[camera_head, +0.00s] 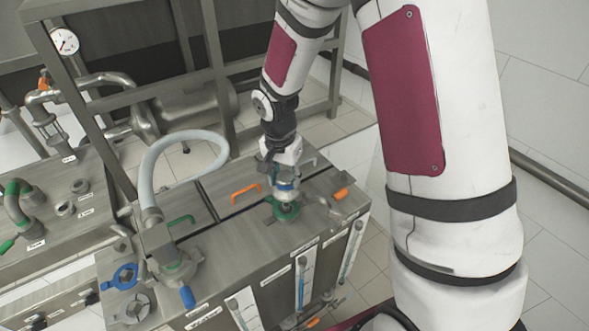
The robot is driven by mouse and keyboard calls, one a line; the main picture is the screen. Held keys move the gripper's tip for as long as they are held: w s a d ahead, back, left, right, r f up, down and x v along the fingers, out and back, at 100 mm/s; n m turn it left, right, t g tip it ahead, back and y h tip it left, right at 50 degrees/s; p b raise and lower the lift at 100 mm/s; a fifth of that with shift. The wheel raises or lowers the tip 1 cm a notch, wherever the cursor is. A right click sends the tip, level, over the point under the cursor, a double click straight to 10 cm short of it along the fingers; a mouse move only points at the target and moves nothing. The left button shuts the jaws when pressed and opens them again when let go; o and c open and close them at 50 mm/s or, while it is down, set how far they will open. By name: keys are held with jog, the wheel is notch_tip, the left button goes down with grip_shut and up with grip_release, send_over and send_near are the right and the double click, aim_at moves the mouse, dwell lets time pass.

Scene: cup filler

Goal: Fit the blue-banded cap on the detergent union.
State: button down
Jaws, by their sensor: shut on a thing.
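My gripper (284,164) hangs over the right part of the steel cabinet top and points down. It is shut on the blue-banded cap (286,184), a small light piece with a blue band. The cap is directly above a green-based union (286,211) on the cabinet top. I cannot tell whether cap and union touch or a small gap is left. The labels are too small to read, so I cannot tell by name which union is the detergent one. The fingertips are small and partly hidden by the gripper body.
An orange handle (246,193) and an orange-ended lever (340,193) flank the green-based union. A pale looped hose (150,170) rises from a fitting at left. A blue ring fitting (123,277) is at front left. The steel frame (219,80) stands behind.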

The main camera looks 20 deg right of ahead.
aim_at(283, 178)
jog(key=shift+f+b, duration=0.8)
jog(key=shift+f, duration=1.2)
jog(key=shift+f+b, duration=0.6)
jog(key=shift+f, duration=0.95)
jog(key=c, duration=0.9)
grip_release()
jog(key=shift+o, duration=0.2)
jog(key=r, duration=0.7)
jog(key=s+a+r, duration=0.1)
jog(key=r, duration=0.3)
jog(key=shift+r, duration=0.35)
jog(key=shift+r+p, duration=1.2)
jog(key=shift+r, duration=1.4)
